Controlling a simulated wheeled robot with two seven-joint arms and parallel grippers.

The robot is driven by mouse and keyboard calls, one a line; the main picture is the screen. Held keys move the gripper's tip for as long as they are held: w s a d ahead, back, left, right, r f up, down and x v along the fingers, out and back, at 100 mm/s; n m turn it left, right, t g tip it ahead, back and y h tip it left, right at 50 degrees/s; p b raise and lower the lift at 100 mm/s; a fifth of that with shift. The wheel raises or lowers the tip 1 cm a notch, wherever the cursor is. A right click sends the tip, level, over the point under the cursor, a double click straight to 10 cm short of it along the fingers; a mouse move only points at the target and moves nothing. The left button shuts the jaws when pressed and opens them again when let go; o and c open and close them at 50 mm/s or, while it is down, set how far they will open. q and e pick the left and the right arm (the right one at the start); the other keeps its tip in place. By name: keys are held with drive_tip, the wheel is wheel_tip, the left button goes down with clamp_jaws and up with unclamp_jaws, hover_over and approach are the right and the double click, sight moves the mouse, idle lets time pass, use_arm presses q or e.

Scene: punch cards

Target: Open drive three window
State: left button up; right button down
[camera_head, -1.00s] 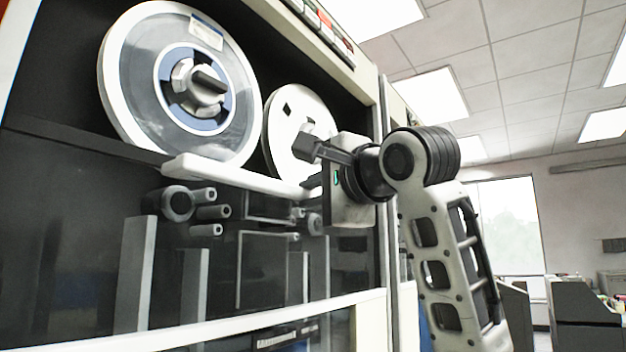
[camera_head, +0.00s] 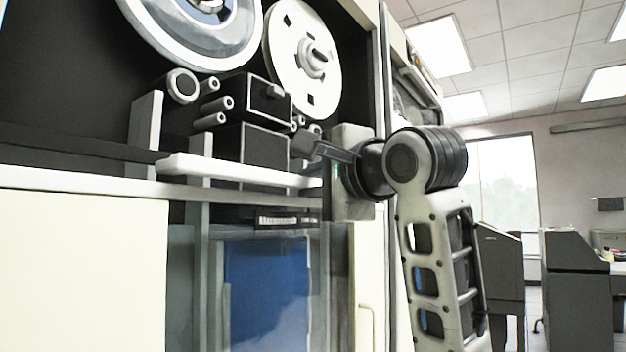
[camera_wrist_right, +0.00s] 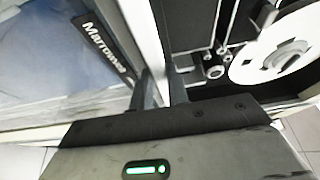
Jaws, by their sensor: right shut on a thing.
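The drive window is a clear pane with a white bar (camera_head: 235,170) along its top edge. In the head view the bar lies low across the tape drive, below the rollers and just above the white ledge. My right gripper (camera_head: 312,160) is at the bar's right end and shut on the window's edge. In the right wrist view a pale frame edge (camera_wrist_right: 148,45) runs down between the two fingers of the right gripper (camera_wrist_right: 158,88). The exact contact is partly hidden. My left gripper is not in view.
Above the bar, a large reel (camera_head: 225,50) and a smaller white reel (camera_head: 280,60) stand uncovered. Rollers (camera_head: 215,103) sit below them. A blue panel (camera_head: 265,290) is under the ledge (camera_head: 100,183). Grey cabinets (camera_head: 580,290) stand farther right.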

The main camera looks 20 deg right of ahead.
drive_tip(key=c, duration=1.4)
unclamp_jaws()
drive_tip(key=shift+o, duration=0.2)
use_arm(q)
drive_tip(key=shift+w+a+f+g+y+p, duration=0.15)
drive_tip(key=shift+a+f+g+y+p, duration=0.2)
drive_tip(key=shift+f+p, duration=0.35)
use_arm(e)
drive_tip(key=v, duration=1.6)
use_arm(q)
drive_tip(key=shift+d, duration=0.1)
